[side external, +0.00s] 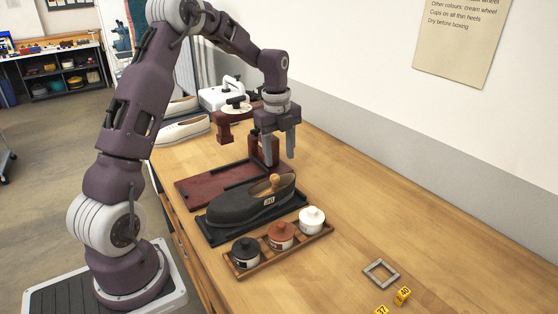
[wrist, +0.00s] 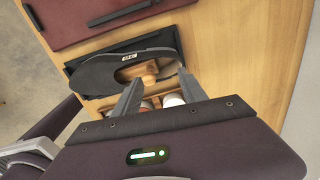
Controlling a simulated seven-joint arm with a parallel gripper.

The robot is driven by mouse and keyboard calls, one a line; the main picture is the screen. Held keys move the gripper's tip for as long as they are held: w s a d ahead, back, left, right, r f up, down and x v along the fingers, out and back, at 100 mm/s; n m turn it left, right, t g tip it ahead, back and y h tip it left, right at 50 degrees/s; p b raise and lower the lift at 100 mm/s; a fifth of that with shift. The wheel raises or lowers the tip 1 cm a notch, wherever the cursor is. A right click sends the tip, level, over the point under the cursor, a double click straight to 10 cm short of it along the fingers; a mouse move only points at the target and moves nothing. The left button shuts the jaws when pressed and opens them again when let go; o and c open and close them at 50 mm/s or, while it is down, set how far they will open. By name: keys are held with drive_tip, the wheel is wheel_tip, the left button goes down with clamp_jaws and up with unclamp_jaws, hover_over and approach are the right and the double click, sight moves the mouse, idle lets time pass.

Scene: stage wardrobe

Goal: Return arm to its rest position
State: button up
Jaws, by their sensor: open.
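My gripper (side external: 280,149) is open and empty, held above the bench and pointing down, behind the dark shoe in the side view. In the wrist view my gripper's two fingers (wrist: 163,92) are spread apart with nothing between them; the bench and jars show beyond. The dark shoe (side external: 235,206), with a wooden form in its opening and a small number label, lies on a black tray (side external: 212,234). The shoe also shows in the wrist view (wrist: 105,75), below the fingers and apart from them.
A wooden rack (side external: 292,251) holds black, brown and white jars in front of the shoe. A dark red board (side external: 195,189) and a stand (side external: 226,130) are behind it. White shoes (side external: 183,131) and a white machine (side external: 214,97) are farther back.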

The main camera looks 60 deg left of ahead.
drive_tip(key=shift+r, duration=0.3)
